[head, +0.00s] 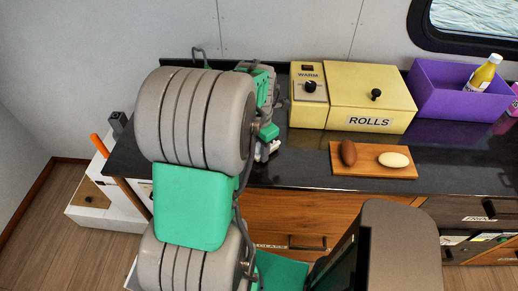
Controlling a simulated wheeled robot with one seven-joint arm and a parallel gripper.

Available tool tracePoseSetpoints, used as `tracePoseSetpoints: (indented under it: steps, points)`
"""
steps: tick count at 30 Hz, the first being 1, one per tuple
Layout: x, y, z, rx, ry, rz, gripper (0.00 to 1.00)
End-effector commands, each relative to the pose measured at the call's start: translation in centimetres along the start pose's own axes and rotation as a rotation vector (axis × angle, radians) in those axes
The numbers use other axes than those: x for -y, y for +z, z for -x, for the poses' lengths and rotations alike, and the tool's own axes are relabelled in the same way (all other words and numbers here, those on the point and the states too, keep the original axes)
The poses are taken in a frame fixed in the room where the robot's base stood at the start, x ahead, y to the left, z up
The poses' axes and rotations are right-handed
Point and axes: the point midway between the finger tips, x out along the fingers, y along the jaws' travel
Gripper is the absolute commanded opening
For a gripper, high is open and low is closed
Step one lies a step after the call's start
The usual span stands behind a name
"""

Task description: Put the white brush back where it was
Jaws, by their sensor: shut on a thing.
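My arm, grey and green, rises in front of the left part of the counter in the head view and blocks much of it. My gripper (267,134) shows only in part, past the right edge of the arm, low over the dark counter. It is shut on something. A small pale piece (270,149) shows at its lower end; it may be the white brush, but its shape is mostly hidden. I cannot tell whether it touches the counter. No other white brush is seen.
A yellow box marked WARM and ROLLS (371,100) stands right of my gripper. In front of it lies a wooden board (371,172) with two oval items. A purple bin (440,97) with a yellow bottle (482,73) is farther right. Dark counter (300,165) shows bare left of the board.

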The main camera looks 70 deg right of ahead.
Motion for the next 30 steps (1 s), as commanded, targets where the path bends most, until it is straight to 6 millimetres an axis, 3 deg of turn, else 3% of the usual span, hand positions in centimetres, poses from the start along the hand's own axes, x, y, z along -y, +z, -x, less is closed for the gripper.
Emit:
tracePoseSetpoints:
  steps: [17, 18, 26, 30]
  points:
    - [0.01, 0.04, -0.91, 0.000, 0.000, -0.001, 0.00]
    - [0.00, 0.04, -0.80, 0.001, 0.001, -0.001, 0.39]
    - [0.01, 0.03, -0.80, 0.000, 0.000, -0.001, 0.60]
    - [0.01, 0.02, -0.80, 0.000, 0.000, -0.001, 0.61]
